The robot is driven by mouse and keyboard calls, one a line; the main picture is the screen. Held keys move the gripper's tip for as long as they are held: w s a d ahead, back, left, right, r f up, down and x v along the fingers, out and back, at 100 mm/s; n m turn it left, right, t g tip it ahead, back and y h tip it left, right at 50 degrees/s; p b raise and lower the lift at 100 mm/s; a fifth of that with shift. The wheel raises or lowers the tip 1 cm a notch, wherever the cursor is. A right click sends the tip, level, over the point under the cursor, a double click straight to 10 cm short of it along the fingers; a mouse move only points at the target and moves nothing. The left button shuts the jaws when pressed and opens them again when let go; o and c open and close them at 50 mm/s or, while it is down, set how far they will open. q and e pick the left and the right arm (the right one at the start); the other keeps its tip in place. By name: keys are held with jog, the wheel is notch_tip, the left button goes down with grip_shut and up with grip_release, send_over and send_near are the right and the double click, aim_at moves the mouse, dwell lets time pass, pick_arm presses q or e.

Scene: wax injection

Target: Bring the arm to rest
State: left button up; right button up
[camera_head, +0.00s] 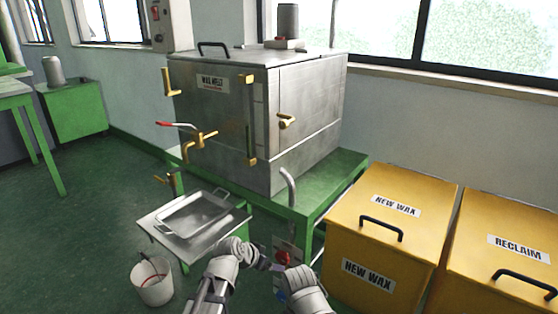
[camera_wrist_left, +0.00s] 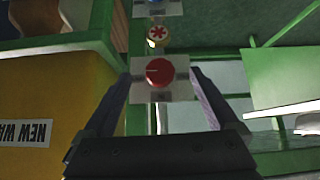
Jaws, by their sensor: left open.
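My left arm (camera_head: 222,270) reaches in from the bottom of the head view. Its gripper (camera_wrist_left: 162,78) is open and empty in the left wrist view, its two fingers on either side of a red knob (camera_wrist_left: 159,72) on a pale panel. I cannot tell whether the fingers touch the knob. The knob also shows in the head view (camera_head: 284,258), low on the front of the green stand. My right arm (camera_head: 303,288) is beside the left one. Its fingers are hidden.
A steel wax melt tank (camera_head: 215,110) with brass fittings stands on the green stand (camera_head: 335,178). A metal tray (camera_head: 195,213) on a low table and a white bucket (camera_head: 152,281) are left. Yellow bins (camera_head: 385,245) stand close on the right. Green floor (camera_head: 60,250) is clear at far left.

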pick_arm(q)
jog(key=s+a+f+n+g+y, duration=0.3)
jog(key=s+a+n, duration=0.1)
jog(key=s+a, duration=0.35)
jog(key=s+a+f+n+g+y, duration=0.2)
jog(key=s+a+n+g, duration=0.1)
jog(key=s+a, duration=0.4)
jog(key=s+d+r+m+g+y+p, duration=0.1)
jog(key=s+d+r+m+p, duration=0.15)
jog(key=d, duration=0.35)
jog(key=s+d+r+m+p, duration=0.2)
jog(key=s+d, duration=0.2)
jog(key=d, duration=0.3)
notch_tip(320, 180, up, 37)
jog(key=p, duration=3.7)
jog(key=shift+a, duration=0.15)
pick_arm(e)
notch_tip(320, 180, up, 42)
jog(key=shift+f, duration=0.25)
pick_arm(q)
jog(key=shift+f+n, duration=0.2)
jog(key=shift+n, duration=0.05)
pick_arm(e)
jog(key=shift+f, duration=0.15)
